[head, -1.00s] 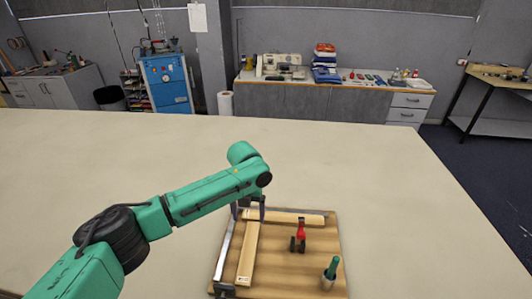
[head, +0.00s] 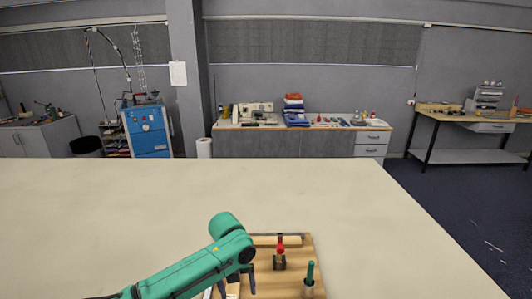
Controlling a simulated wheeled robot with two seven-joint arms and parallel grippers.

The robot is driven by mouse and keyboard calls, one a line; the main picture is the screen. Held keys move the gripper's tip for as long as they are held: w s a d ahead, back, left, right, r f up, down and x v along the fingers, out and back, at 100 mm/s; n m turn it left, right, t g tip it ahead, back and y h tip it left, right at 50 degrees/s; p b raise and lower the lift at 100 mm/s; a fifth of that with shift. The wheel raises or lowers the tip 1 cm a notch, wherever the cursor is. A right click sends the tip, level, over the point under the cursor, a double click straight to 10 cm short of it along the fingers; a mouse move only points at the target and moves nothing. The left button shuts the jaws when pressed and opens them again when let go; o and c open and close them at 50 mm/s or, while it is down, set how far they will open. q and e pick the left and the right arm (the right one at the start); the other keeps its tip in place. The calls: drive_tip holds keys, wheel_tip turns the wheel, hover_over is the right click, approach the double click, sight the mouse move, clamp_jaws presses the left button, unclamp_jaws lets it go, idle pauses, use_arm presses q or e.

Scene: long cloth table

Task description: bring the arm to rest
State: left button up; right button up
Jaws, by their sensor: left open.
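My left arm, green with dark joints, comes in from the lower left in the head view. Its gripper (head: 238,284) points down over the left part of a wooden board (head: 293,267). The two dark fingers are apart, and I see nothing held between them. A pale wooden strip (head: 233,291) shows partly behind the fingers; most of it is hidden or cut off. I cannot tell whether the fingers touch anything. My right gripper is not in view.
On the board are a pale strip (head: 270,240) along the back, a red-handled clamp (head: 280,250) and a green-handled tool (head: 309,279).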

use_arm(q)
drive_tip(key=s+d+f+n+t+h, duration=0.25)
drive_tip(key=s+d+n+h, duration=0.2)
drive_tip(key=s+n, duration=0.75)
drive_tip(key=s+a+f+n+y, duration=0.1)
drive_tip(key=s+a+n+y, duration=0.25)
drive_tip(key=a+n, duration=0.65)
drive_tip(key=s+a+f+n+y, duration=0.2)
drive_tip(key=s+a+n, duration=0.3)
drive_tip(key=a+n, duration=0.55)
drive_tip(key=s+f+b, duration=0.2)
drive_tip(key=f+b, duration=0.1)
drive_tip(key=f, duration=1.2)
drive_tip(key=s+f+b, duration=0.2)
drive_tip(key=f+b, duration=0.1)
drive_tip(key=f, duration=1.1)
drive_tip(key=s+a+f+g+b, duration=0.1)
drive_tip(key=s+f+b, duration=0.3)
drive_tip(key=s+f, duration=1.1)
wheel_tip(320, 180, down, 2)
drive_tip(key=shift+s+a+f, duration=0.1)
drive_tip(key=shift+s+a, duration=0.1)
drive_tip(key=shift+a, duration=0.45)
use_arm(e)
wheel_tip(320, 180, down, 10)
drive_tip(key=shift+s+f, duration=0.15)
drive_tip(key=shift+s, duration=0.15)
